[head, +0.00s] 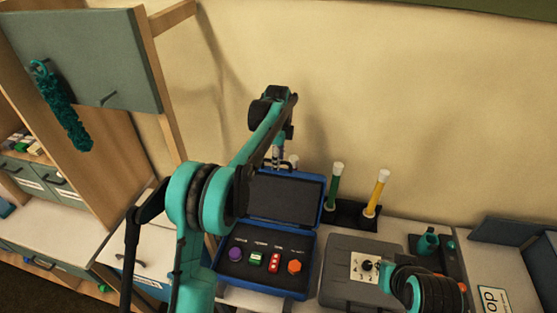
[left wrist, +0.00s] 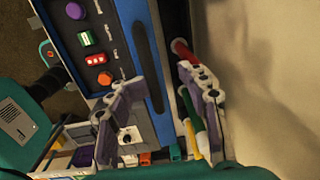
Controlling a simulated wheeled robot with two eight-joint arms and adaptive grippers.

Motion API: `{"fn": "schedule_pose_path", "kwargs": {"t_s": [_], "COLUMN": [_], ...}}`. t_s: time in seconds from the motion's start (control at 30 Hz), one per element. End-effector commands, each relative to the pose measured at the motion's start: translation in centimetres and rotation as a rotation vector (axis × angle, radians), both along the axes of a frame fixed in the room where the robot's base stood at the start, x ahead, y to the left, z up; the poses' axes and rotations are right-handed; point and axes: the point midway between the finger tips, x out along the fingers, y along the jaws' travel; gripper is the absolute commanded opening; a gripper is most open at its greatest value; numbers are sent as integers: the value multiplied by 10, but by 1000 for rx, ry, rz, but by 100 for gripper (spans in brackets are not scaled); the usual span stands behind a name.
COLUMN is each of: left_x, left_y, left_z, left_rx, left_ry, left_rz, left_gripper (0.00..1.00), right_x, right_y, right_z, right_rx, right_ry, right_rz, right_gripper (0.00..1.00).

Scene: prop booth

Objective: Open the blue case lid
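The blue case (head: 263,292) stands on the counter with its lid (head: 285,195) raised and leaning back toward the wall. Inside its base are a purple knob (head: 236,254), a green part (head: 255,258), a red part (head: 274,262) and an orange knob (head: 294,267). My left gripper (head: 279,158) is at the lid's top edge, partly hidden by its own arm. In the left wrist view its fingers (left wrist: 163,75) are spread, with the blue lid edge (left wrist: 158,110) near and partly between them; contact is unclear. My right gripper is not visible; only part of its arm shows at lower right.
A black stand (head: 345,213) holds a green tube (head: 335,184) and a yellow tube (head: 377,192) right of the lid. A grey case (head: 340,270) with a white switch plate (head: 364,267) lies beside the blue case. A cabinet (head: 85,55) stands at left.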

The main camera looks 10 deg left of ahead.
Motion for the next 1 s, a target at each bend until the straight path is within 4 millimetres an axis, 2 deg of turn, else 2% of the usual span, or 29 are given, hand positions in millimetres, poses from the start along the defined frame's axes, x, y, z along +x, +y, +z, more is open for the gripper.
{"fn": "schedule_pose_path", "kwargs": {"t_s": [0.2,0.33,0.8,1.0], "left_x": [2,1,-7,-9], "left_y": [2,2,-1,-1], "left_z": [0,10,103,120], "left_rx": [3,3,1,1], "left_ry": [-7,-7,-3,-2], "left_rz": [2,2,0,0], "left_gripper": [32,32,32,32], "right_x": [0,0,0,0], "right_y": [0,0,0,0], "right_z": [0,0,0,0], "right_rx": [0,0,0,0], "right_ry": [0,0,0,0], "right_rz": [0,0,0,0], "right_gripper": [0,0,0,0]}}
